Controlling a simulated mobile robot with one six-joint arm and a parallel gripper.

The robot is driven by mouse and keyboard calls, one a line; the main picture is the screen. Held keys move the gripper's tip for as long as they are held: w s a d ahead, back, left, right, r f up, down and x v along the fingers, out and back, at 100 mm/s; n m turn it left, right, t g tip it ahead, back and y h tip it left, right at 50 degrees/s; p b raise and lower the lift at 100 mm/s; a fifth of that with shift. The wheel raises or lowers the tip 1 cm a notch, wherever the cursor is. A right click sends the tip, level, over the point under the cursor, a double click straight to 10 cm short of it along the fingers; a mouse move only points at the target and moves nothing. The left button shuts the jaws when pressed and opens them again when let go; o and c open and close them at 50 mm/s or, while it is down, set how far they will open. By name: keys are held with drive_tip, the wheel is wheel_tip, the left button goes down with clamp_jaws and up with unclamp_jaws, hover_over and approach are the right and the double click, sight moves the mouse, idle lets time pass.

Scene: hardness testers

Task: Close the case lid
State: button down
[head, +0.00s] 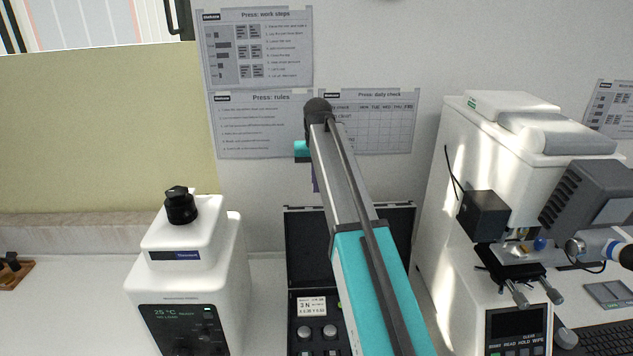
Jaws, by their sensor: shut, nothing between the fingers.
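The black case stands open on the bench at the middle. Its raised lid (304,238) leans near the wall, with the dark lining towards me. My grey and turquoise arm crosses in front and hides the middle of the lid and part of the base. The arm's far end is above the lid. My gripper is hidden behind the arm, so whether it touches the lid cannot be seen.
A white tester (195,262) with a black knob stands close left of the case. A large white tester (452,240) with a microscope stage stands to the right, beside a keyboard (606,341). Posters (257,50) hang on the wall behind. Bench at far left is mostly clear.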

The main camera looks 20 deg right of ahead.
drive_tip(key=shift+s+a+f+b, duration=0.2)
drive_tip(key=shift+s+f+b, duration=0.2)
drive_tip(key=shift+s+f, duration=0.35)
drive_tip(key=shift+s+a+f+b, duration=0.15)
drive_tip(key=shift+s+f+b, duration=0.3)
drive_tip(key=shift+s, duration=0.5)
drive_tip(key=shift+s, duration=0.2)
